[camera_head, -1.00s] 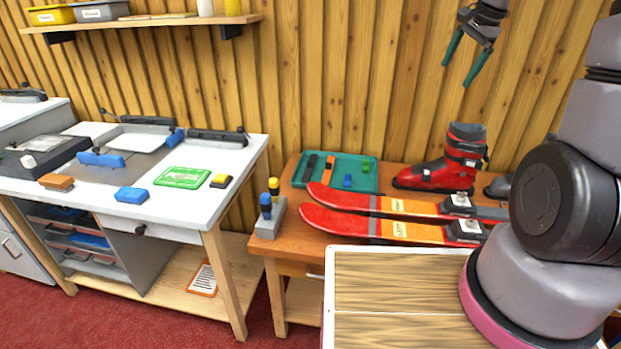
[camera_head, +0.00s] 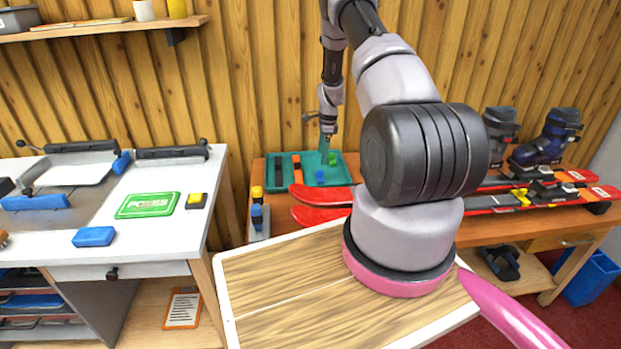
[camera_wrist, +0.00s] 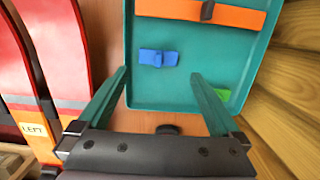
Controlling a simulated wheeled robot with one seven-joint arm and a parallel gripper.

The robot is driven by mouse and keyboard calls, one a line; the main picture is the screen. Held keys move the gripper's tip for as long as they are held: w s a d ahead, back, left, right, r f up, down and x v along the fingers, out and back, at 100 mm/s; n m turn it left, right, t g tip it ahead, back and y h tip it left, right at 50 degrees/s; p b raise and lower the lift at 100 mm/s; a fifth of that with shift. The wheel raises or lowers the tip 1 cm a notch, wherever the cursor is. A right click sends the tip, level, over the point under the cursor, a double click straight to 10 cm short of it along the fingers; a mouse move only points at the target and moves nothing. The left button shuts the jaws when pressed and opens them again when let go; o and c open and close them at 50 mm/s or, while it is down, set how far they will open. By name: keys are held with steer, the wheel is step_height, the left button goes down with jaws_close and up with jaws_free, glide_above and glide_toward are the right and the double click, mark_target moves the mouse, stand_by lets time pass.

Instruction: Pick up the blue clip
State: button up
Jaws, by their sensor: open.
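The blue clip (camera_head: 321,177) lies in the teal tray (camera_head: 343,181) on the wooden table. My gripper (camera_wrist: 159,78) is open and empty, pointing down over the tray. The clip appears between and slightly beyond its two green fingertips, not touching them. In the head view my gripper (camera_head: 328,149) is above the back of the tray, and my arm hides part of the scene.
The tray also holds a green clip (camera_wrist: 222,94), close to the right finger, and an orange strip (camera_wrist: 200,12). Red skis (camera_wrist: 62,50) lie beside the tray. The wooden wall (camera_wrist: 285,90) is close on the other side.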

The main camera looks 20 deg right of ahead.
mark_target(320, 172)
steer(key=f, duration=0.3)
steer(key=shift+a+f, duration=0.25)
steer(key=shift+a, duration=0.05)
steer(key=shift+a+f, duration=0.1)
steer(key=shift+f, duration=2.65)
steer(key=c, duration=1)
